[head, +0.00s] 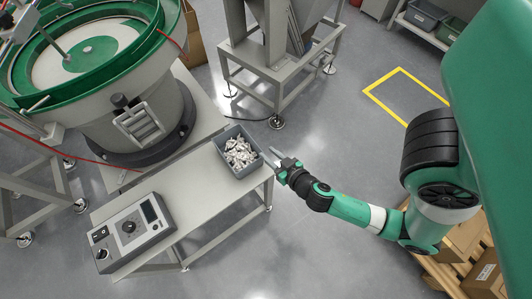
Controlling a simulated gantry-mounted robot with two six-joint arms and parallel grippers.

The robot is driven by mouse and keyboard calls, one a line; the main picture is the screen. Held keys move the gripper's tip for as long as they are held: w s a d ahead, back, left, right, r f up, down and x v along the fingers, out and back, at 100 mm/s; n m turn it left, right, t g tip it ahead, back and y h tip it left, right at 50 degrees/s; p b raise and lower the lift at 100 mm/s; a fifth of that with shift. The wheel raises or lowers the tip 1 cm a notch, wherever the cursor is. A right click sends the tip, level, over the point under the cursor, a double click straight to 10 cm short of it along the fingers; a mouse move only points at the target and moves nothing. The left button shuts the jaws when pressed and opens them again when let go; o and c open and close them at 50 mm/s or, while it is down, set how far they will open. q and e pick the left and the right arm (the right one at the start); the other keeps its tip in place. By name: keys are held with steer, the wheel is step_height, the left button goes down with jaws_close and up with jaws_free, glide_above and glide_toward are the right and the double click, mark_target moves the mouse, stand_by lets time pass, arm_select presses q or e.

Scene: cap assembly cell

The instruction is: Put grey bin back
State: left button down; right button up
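The grey bin (252,169) stands on the right end of the grey table (190,190), filled with small light metallic parts (239,152). My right gripper (268,154) reaches in from the right, just beside the bin's right corner. Its two fingers look spread apart with nothing between them. Whether a fingertip touches the bin wall is too small to tell. My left gripper is not in view.
A control box (130,230) sits on the table's left end. A large green-rimmed bowl feeder (90,75) stands behind it. A yellow floor outline (400,95) marks empty floor at right. More bins (425,15) rest on a shelf at top right.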

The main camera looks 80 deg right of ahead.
steer(key=shift+s+a+r, duration=0.1)
steer(key=shift+r, duration=0.05)
steer(key=w+a+r+n+t+y, duration=0.1)
steer(key=w+a+r+t, duration=0.15)
steer(key=w+r, duration=0.65)
steer(key=w+a+r+t, duration=0.1)
steer(key=w+r+t, duration=0.4)
steer(key=r, duration=0.7)
steer(key=w+a+r+n+t+y, duration=0.1)
steer(key=w+a+r+t, duration=0.1)
steer(key=w+r, duration=0.75)
steer(key=s+a+r+n+t+y, duration=0.2)
steer(key=a+r+y, duration=0.1)
steer(key=r, duration=0.7)
steer(key=s+a+r+n+t+y, duration=0.2)
steer(key=a+r, duration=0.4)
steer(key=r, duration=0.5)
steer(key=s+a+r+n+t+y, duration=0.3)
steer(key=a+r+n+t+y, duration=0.1)
steer(key=r, duration=0.7)
steer(key=shift+a+r+y, duration=0.15)
steer(key=shift+a+y, duration=0.15)
steer(key=shift+a, duration=0.1)
